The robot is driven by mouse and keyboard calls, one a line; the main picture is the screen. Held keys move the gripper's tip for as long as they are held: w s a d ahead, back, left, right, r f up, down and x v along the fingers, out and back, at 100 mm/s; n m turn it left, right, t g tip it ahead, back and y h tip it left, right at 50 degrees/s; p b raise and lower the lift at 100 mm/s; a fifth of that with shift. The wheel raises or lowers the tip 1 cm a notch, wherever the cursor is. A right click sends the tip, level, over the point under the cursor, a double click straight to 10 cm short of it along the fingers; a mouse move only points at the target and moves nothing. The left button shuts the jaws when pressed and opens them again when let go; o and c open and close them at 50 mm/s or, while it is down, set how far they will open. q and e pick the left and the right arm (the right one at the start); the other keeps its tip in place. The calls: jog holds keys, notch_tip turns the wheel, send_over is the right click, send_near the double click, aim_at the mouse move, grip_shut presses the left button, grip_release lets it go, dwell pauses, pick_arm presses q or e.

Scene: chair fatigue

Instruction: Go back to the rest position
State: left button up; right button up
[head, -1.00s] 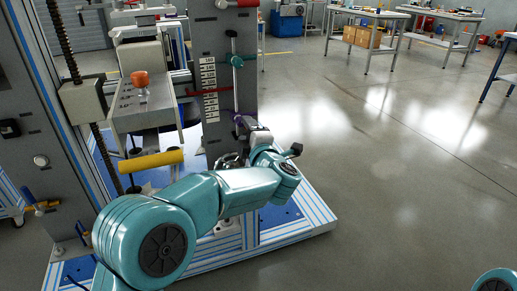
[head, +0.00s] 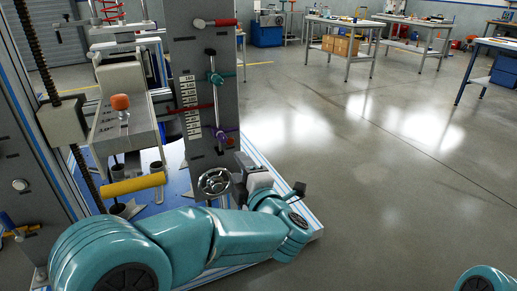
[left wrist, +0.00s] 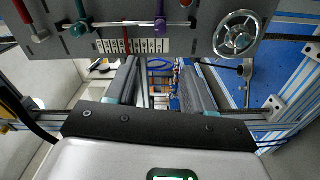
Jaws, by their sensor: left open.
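My left arm comes in from the left in the head view, and its gripper (head: 243,165) stands close in front of the grey panel (head: 200,60) of the test rig, right of the handwheel (head: 214,182). In the left wrist view the two dark fingers of the left gripper (left wrist: 160,78) are apart, with nothing held between them. The handwheel also shows in the wrist view (left wrist: 238,35), beyond and right of the fingers. Only a teal piece of my right arm shows at the lower right of the head view; its gripper is out of frame.
The panel carries a red-ended lever (head: 214,22), a green knob (head: 215,78) and a purple knob (head: 230,141) on a rod. A yellow bar (head: 133,185) and an orange knob (head: 120,102) are to the left. Open floor (head: 400,190) lies right, with workbenches (head: 345,25) behind.

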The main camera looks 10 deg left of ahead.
pick_arm(q)
jog(key=a+m+g+p, duration=0.1)
jog(key=a+g+p, duration=0.2)
jog(key=a+p, duration=0.8)
jog(key=s+a+f+m+g+h+p, duration=0.2)
jog(key=s+f+m+h+p, duration=0.3)
jog(key=f+m+p, duration=0.35)
jog(key=s+d+f+m+g+h+p, duration=0.1)
jog(key=s+d+f+m+g+h, duration=0.2)
jog(key=s, duration=0.6)
jog(key=s+d+f+m+g+h+p, duration=0.2)
jog(key=s+d+f+m+g+h, duration=0.1)
jog(key=s+d, duration=0.3)
jog(key=s+d+f+m+g+h+p, duration=0.1)
jog(key=s+d+f+m+g+h, duration=0.2)
jog(key=s, duration=0.8)
jog(key=shift+s+d+f+m, duration=0.3)
jog(key=shift+d+f+m, duration=0.25)
jog(key=shift+d+m, duration=0.6)
jog(key=shift+a, duration=0.15)
